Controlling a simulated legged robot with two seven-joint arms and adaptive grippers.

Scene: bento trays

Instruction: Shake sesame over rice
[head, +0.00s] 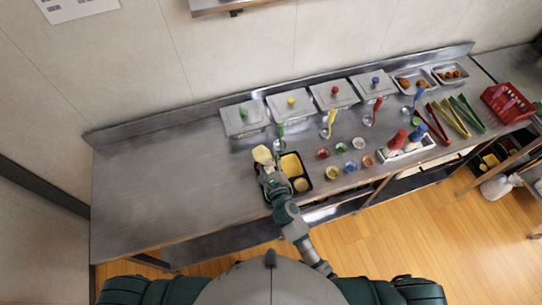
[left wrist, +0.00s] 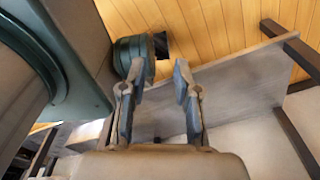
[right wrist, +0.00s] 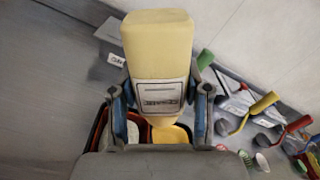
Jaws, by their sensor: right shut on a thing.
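My right gripper (right wrist: 158,92) is shut on a pale yellow shaker (right wrist: 160,50) with a grey label, presumably the sesame. In the head view the shaker (head: 262,154) sticks out past my right gripper (head: 268,174), over the left part of the black bento tray (head: 309,179). The tray (right wrist: 99,128) also shows below the gripper in the right wrist view, partly hidden. A white patch (right wrist: 132,133), possibly rice, and yellow food (right wrist: 170,137) lie in it. No falling sesame can be made out. My left gripper (left wrist: 158,78) is open and empty, away from the tray.
Lidded steel containers (head: 291,103) line the back of the steel counter (head: 170,185). Coloured ladles, small cups (head: 323,153), a white bottle holder (head: 405,152) and tongs (head: 450,118) lie to the right. A red basket (head: 507,103) stands far right. The counter's left side is clear.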

